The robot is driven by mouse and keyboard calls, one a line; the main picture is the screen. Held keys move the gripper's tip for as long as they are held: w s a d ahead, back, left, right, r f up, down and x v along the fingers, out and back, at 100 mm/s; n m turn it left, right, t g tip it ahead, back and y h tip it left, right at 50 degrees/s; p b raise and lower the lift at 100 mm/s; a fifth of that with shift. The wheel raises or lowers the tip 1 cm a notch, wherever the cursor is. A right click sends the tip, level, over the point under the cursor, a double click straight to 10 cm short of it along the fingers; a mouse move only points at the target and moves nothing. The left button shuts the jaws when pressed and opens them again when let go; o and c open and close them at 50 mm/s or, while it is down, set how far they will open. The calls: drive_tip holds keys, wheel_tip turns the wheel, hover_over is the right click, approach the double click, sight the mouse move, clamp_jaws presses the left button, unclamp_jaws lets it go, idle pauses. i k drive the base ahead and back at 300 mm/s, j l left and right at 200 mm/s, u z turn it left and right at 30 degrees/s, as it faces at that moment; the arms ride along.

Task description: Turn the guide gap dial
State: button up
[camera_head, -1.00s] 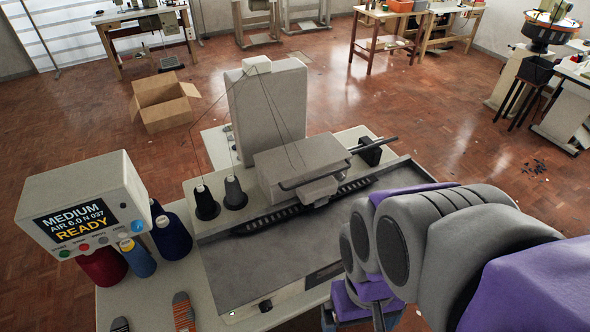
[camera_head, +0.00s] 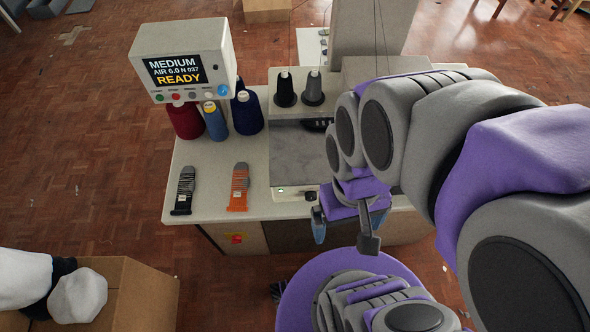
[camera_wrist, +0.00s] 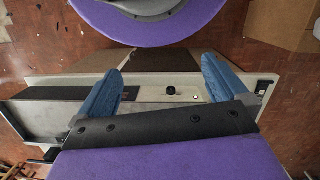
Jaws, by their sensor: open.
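A small black dial (camera_head: 310,196) sits on the light front panel of the machine, to the right of a green light (camera_head: 281,190). In the wrist view the dial (camera_wrist: 171,91) appears between my two blue fingers, with nothing touching it. My gripper (camera_head: 348,226) is open and empty, in front of the machine's front edge and to the right of the dial in the head view. Its fingers also show in the wrist view (camera_wrist: 162,65). My arm hides the right part of the machine in the head view.
A display box (camera_head: 180,62) reading MEDIUM, READY stands at the table's left back. Red and blue thread cones (camera_head: 247,113) stand below it. Two knitted pieces (camera_head: 239,187) lie on the table (camera_head: 212,168). A cardboard box (camera_head: 142,290) with white items is at lower left.

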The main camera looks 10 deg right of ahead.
sight(310, 195)
drive_tip(key=u, duration=0.45)
drive_tip(key=k+l+u, duration=0.1)
drive_tip(key=u, duration=0.35)
drive_tip(key=k+u, duration=0.1)
drive_tip(key=u, duration=0.35)
drive_tip(key=k+l, duration=0.15)
drive_tip(key=k, duration=0.45)
drive_tip(key=k+l, duration=0.1)
drive_tip(key=k, duration=0.45)
drive_tip(key=l+u, duration=0.05)
